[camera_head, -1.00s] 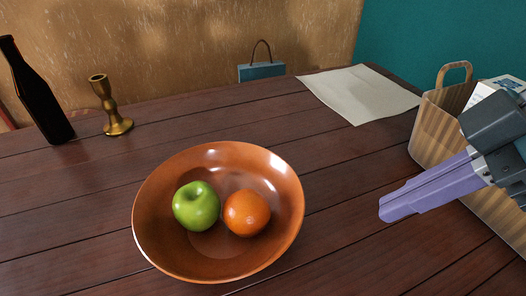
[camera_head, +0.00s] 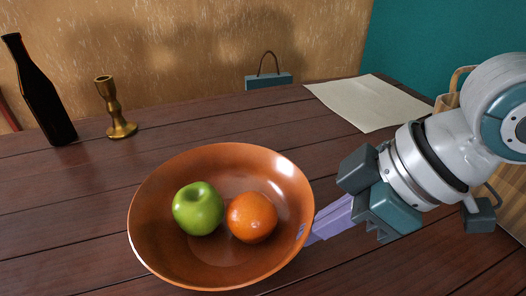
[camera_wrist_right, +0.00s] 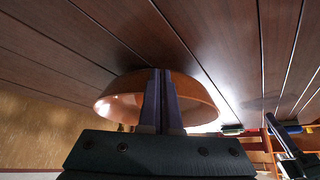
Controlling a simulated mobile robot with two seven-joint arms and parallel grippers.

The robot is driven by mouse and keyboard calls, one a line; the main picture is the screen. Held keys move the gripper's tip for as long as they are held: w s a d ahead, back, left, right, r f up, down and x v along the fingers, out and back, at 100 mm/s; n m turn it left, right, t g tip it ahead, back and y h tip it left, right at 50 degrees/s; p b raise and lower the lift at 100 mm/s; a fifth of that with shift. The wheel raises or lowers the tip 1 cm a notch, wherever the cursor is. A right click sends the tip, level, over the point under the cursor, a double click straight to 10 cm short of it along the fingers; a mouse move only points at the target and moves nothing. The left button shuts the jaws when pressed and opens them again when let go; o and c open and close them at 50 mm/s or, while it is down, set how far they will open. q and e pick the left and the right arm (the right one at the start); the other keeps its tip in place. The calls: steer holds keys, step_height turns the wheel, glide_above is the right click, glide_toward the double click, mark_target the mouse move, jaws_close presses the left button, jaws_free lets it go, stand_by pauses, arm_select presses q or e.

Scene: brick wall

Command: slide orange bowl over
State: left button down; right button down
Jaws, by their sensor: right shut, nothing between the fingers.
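The orange bowl (camera_head: 160,257) stands on the dark wooden table, holding a green apple (camera_head: 198,208) and an orange (camera_head: 252,217). My right gripper (camera_head: 312,236) is at the bowl's right side, its purple fingers shut and empty. The fingertips are partly hidden by or against the bowl's right rim in the head view. In the right wrist view the shut fingers (camera_wrist_right: 160,90) overlap the outside of the bowl (camera_wrist_right: 195,97); whether they touch it I cannot tell for sure. My left gripper is out of view.
A dark bottle (camera_head: 42,95) and a brass candlestick (camera_head: 116,110) stand at the back left. A paper sheet (camera_head: 368,102) lies at the back right. A basket (camera_head: 447,102) is behind my right arm. The table left of the bowl is clear.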

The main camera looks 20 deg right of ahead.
mark_target(274, 222)
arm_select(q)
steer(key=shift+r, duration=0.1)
arm_select(e)
steer(key=shift+w, duration=0.1)
